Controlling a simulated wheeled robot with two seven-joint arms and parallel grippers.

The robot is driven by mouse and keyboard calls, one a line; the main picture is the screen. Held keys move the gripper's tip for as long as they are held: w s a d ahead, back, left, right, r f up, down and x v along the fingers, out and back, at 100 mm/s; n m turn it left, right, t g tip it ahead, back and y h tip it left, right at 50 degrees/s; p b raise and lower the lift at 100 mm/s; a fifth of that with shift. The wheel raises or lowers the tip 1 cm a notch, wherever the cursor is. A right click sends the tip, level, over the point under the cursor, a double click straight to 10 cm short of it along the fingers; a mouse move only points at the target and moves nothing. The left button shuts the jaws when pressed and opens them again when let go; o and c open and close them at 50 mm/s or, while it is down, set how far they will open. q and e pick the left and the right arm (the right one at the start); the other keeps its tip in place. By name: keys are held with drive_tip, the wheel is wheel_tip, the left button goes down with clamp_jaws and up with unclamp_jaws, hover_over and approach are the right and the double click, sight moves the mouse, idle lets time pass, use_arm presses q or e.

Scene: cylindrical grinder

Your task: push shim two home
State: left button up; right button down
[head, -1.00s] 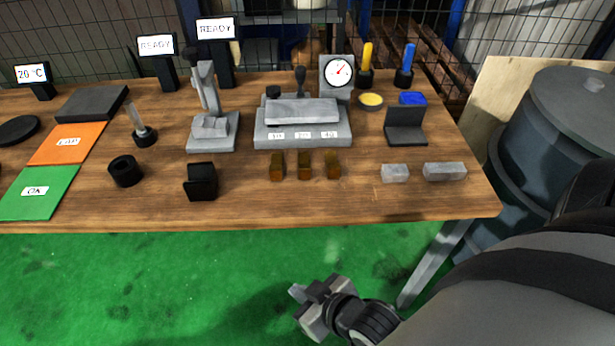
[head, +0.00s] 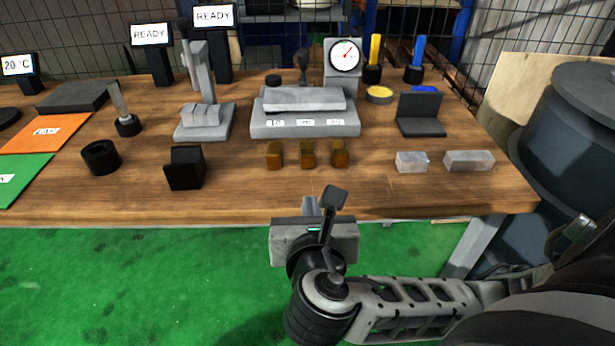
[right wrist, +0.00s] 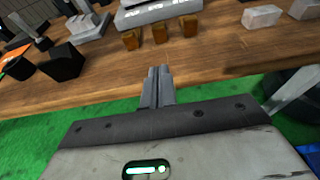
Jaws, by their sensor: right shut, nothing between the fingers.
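Three small brass-coloured blocks stand in a row on the wooden bench: left (head: 274,155), middle (head: 307,155) and right (head: 340,155). They look like the shims, but I can read no number on them. Behind them is a grey fixture (head: 262,127) with a raised bar and three small white labels too blurred to read surely. My right gripper (head: 322,200) is shut and empty, just short of the bench's front edge, apart from the blocks. In the right wrist view its fingertips (right wrist: 159,70) are together, pointing towards the blocks. My left gripper is not in view.
A black block (head: 186,167) and black ring (head: 100,157) lie to the left; two light grey blocks (head: 412,161) (head: 469,160) to the right. A dial gauge (head: 345,56) stands behind the fixture. Bench surface before the brass blocks is clear.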

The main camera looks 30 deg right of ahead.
drive_tip(key=b, duration=0.2)
approach(307, 160)
drive_tip(key=x, duration=0.5)
drive_tip(key=shift+w+d+f, duration=0.1)
drive_tip(key=shift+w+f, duration=0.05)
drive_tip(key=shift+f, duration=0.05)
drive_tip(key=shift+w+d, duration=0.3)
drive_tip(key=shift+w, duration=0.15)
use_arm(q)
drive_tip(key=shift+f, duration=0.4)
